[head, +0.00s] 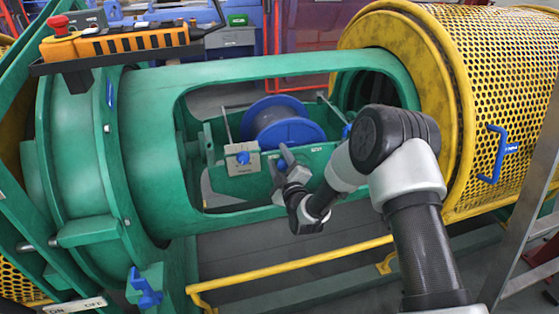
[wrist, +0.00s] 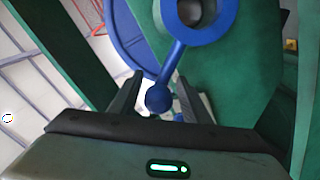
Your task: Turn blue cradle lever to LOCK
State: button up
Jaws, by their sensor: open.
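The blue cradle lever (wrist: 173,65) fills the upper middle of the wrist view. Its round hub (wrist: 186,14) sits against a green plate, and its arm slants down and left to a ball knob (wrist: 158,98). My gripper (wrist: 160,98) is open, with one dark finger on each side of the knob. I cannot tell whether either finger touches it. In the head view my gripper (head: 284,158) is at the cradle's green plate, inside the opening of the green tube, and largely hides the lever. Small pale labels flank it, too small to read.
A blue spool (head: 284,122) lies in the cradle behind my gripper. A pale block with a blue knob (head: 243,158) stands left of it. The green tube frame (head: 250,67) surrounds the opening. A yellow rail (head: 290,262) runs in front, and a yellow perforated guard (head: 500,70) is right.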

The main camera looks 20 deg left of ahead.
jog(key=p+v, duration=0.2)
jog(key=v, duration=1.5)
jog(key=shift+s+d, duration=0.2)
